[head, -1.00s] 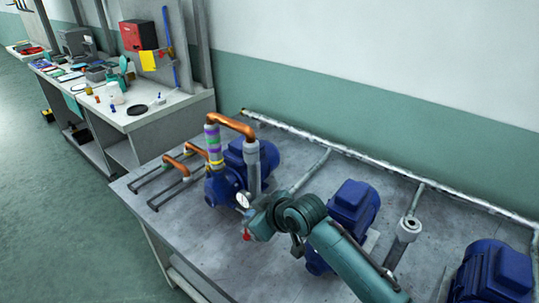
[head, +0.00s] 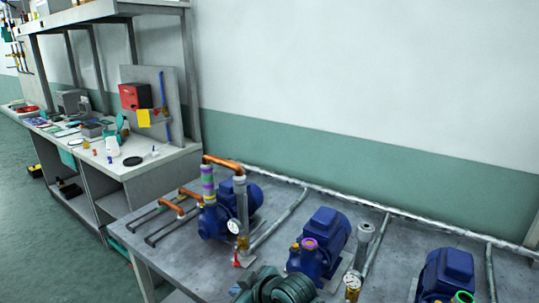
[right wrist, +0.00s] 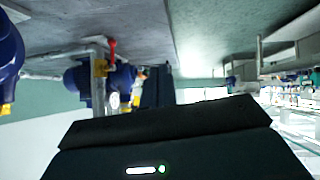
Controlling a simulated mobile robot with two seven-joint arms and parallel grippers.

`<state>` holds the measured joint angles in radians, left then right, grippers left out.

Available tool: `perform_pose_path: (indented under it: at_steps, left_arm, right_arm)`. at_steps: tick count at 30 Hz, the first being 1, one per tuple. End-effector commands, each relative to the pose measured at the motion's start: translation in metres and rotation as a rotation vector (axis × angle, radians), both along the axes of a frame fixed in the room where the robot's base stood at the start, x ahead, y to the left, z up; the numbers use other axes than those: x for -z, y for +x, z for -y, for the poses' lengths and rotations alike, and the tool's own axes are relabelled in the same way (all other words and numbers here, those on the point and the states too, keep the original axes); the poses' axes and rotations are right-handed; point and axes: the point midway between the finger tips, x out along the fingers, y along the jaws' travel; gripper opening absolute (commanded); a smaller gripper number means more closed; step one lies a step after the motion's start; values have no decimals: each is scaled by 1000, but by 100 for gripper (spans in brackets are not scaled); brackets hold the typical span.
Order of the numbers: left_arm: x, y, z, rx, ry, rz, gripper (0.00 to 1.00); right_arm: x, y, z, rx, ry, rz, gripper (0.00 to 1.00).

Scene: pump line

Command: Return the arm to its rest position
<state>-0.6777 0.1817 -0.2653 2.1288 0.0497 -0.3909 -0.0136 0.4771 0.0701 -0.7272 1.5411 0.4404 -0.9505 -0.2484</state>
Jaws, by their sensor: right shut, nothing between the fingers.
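My right arm shows in the head view as a teal link at the bottom edge, in front of the pump bench (head: 190,258). In the right wrist view the dark gripper body fills the bottom, and my right gripper (right wrist: 158,86) shows as a dark narrow shape above it, shut and empty. The right gripper touches no pump that I can see. My left gripper is in neither view. The left blue pump (head: 212,222) carries copper pipe (head: 222,160), a gauge (head: 234,227) and a red valve handle (head: 236,258).
A middle blue pump (head: 325,235) and a right blue pump (head: 447,272) stand along the bench near the wall. A grey workbench (head: 150,165) with tools and a red box (head: 135,96) is at the back left. Green floor (head: 45,240) is open at the left.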

Motion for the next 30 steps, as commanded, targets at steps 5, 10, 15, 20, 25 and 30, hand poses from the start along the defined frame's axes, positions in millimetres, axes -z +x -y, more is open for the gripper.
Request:
perform_pose_path:
  at_steps: [5,10,15,20,25,30]
  left_arm:
    - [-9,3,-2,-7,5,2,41]
    - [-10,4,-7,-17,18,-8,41]
    - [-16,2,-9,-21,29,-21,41]
    - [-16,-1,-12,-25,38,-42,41]
    - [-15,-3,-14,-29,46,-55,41]
    - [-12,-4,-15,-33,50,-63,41]
  right_arm:
    - [23,-27,21,96,87,-36,0]
    - [45,-60,53,222,165,-61,0]
    - [67,-113,107,397,222,-74,0]
    - [75,-168,162,541,224,-62,0]
    - [74,-208,200,620,201,-41,0]
    - [72,-221,212,642,190,-31,0]
